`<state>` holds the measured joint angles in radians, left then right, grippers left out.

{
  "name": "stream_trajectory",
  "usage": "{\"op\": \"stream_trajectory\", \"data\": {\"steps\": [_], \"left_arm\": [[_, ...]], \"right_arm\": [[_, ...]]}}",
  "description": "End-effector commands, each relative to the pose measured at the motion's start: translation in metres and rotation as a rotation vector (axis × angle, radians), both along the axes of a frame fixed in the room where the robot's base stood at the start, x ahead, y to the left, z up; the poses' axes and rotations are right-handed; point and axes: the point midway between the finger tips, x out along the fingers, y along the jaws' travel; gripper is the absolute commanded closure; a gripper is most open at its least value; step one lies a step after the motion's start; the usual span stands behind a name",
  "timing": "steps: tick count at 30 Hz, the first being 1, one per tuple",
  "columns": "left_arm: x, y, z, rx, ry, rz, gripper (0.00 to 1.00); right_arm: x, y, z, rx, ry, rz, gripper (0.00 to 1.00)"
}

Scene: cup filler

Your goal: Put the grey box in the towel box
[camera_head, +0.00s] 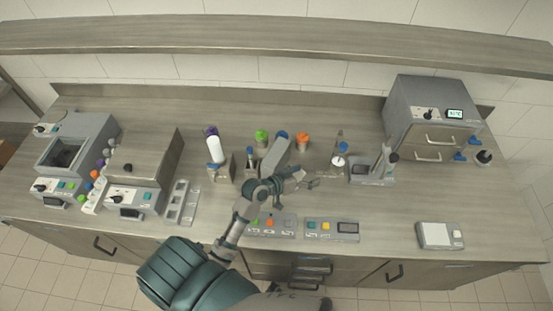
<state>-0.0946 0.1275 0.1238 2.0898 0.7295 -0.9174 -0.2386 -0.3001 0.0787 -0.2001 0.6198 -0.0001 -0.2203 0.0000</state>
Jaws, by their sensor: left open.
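A grey upright block (274,156) stands mid-counter, partly hidden behind my left arm; I cannot tell if it is the grey box. My left gripper (312,179) is open above the counter, just right of the block's lower part, with nothing visible between its fingers. A grey unit with an open, dark top (62,158) stands at the far left; no container is clearly recognisable as the towel box. My right gripper is not in view.
Bottles with purple, green and orange caps (303,139) stand behind my gripper. Button panels (332,230) lie along the front edge. A grey drawer unit (432,115) stands at the back right, a small scale (436,235) at the front right.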

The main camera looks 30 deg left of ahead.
Motion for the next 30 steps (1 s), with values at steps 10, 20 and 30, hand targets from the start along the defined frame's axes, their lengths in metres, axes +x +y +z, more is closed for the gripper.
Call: {"op": "stream_trajectory", "data": {"steps": [10,20,30], "left_arm": [[-0.111,0.141,-0.010,0.279,-0.105,0.429,0.08],[-0.056,0.151,-0.025,0.289,-0.108,0.441,0.08],[-0.002,0.157,-0.044,0.290,-0.106,0.438,0.08]], "right_arm": [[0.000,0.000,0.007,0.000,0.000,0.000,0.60],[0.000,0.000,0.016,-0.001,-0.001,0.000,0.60],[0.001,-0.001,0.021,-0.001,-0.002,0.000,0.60]]}}
